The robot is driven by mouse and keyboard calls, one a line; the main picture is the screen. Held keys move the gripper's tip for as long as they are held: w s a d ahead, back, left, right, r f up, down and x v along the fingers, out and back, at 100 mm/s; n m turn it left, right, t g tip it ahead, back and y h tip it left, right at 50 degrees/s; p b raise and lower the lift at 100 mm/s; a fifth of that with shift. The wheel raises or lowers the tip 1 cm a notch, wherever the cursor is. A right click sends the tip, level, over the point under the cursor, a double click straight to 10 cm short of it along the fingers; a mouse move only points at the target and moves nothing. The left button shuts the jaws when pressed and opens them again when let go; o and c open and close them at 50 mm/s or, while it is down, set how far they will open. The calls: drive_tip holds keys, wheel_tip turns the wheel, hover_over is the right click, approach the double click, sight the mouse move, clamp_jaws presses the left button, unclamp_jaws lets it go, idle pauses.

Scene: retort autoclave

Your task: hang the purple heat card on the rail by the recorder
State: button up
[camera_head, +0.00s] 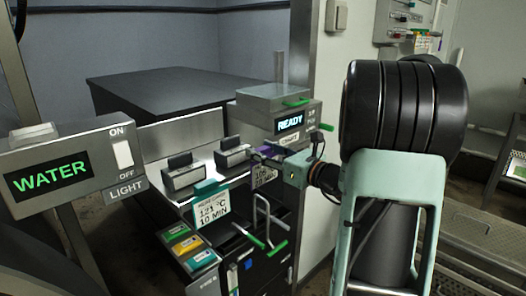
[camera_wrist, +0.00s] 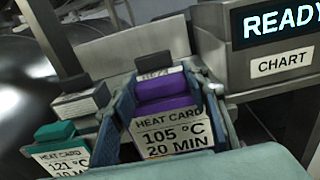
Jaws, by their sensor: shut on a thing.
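The purple heat card shows in the wrist view as a purple clip (camera_wrist: 166,103) above a white label (camera_wrist: 172,133) reading 105 °C 20 MIN. My gripper (camera_wrist: 168,90) is shut on it, one finger at each side of the clip. In the head view my gripper (camera_head: 277,163) is at the panel front, just below the recorder, with the card's label (camera_head: 263,177) partly hidden under it. The recorder (camera_head: 290,122) reads READY, with a CHART label (camera_wrist: 283,62) below its display. A grey labelled block is directly behind the clip; I cannot tell whether they touch.
A teal heat card (camera_head: 211,204), 121 °C 10 MIN, hangs left of the held card. Grey blocks (camera_head: 184,172) stand along the panel top. Green-tipped handles (camera_head: 262,225) project below the held card. Coloured cards (camera_head: 186,244) lie at lower left. The WATER display (camera_head: 50,177) is far left.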

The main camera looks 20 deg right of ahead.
drive_tip(key=shift+f+b, duration=1.45)
drive_tip(key=shift+f, duration=0.15)
drive_tip(key=o, duration=1.2)
drive_tip(key=v, duration=1.2)
drive_tip(key=shift+d, duration=0.1)
